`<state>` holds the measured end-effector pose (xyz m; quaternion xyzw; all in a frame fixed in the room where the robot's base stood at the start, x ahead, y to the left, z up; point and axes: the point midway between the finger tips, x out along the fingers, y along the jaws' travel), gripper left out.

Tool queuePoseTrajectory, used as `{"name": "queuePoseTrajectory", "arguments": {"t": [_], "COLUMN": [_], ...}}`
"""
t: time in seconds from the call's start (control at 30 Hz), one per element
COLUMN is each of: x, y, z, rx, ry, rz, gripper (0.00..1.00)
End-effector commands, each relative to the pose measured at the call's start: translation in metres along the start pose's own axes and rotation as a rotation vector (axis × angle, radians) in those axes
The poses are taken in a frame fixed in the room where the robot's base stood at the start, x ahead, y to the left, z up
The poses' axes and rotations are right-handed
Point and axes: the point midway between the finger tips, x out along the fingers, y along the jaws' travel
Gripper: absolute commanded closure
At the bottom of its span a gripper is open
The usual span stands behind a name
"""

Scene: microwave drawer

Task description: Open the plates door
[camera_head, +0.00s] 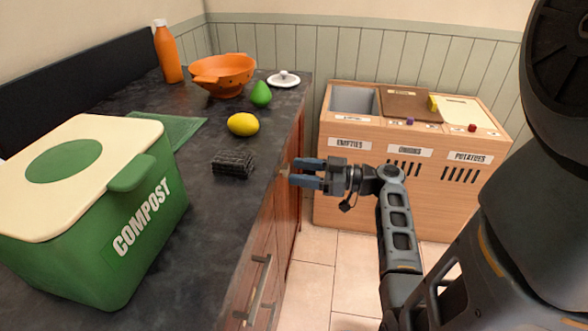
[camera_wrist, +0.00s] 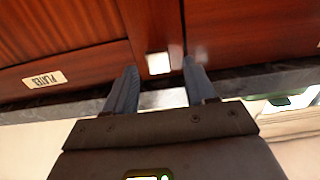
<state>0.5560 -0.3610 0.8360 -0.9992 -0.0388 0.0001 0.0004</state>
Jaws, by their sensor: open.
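The cabinet front is reddish-brown wood under the dark countertop. A white label reading PLATES (camera_wrist: 44,79) is on a panel at the left of the wrist view. My gripper (camera_head: 305,172) is level in the head view, pointing left at the cabinet front near the counter's edge. In the wrist view my gripper (camera_wrist: 160,88) is open, its two blue-grey fingers apart and pointing at the wood. A small bright square (camera_wrist: 158,64) shows on the wood between the fingertips. I cannot tell whether it is a knob or a label, or whether the fingers touch the wood.
The counter holds a green COMPOST bin (camera_head: 125,215), a black ribbed block (camera_head: 233,165), a lemon (camera_head: 243,124), an orange colander (camera_head: 223,75) and an orange bottle (camera_head: 167,52). A bar handle (camera_head: 262,280) sits lower on the cabinet. A wooden sorting bin (camera_head: 405,150) stands behind my gripper.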

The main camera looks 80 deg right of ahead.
Motion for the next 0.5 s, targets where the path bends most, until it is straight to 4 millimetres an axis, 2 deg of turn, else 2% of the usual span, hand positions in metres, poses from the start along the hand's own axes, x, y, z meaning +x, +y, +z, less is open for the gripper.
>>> {"name": "queuePoseTrajectory", "arguments": {"t": [0.2, 0.5], "x": [0.018, 0.02], "y": [0.0, 0.0], "z": [-0.001, 0.0], "rx": [0.0, -0.001], "ry": [0.0, 0.0], "rz": [-0.001, -0.001], "gripper": [0.45, 0.46]}}
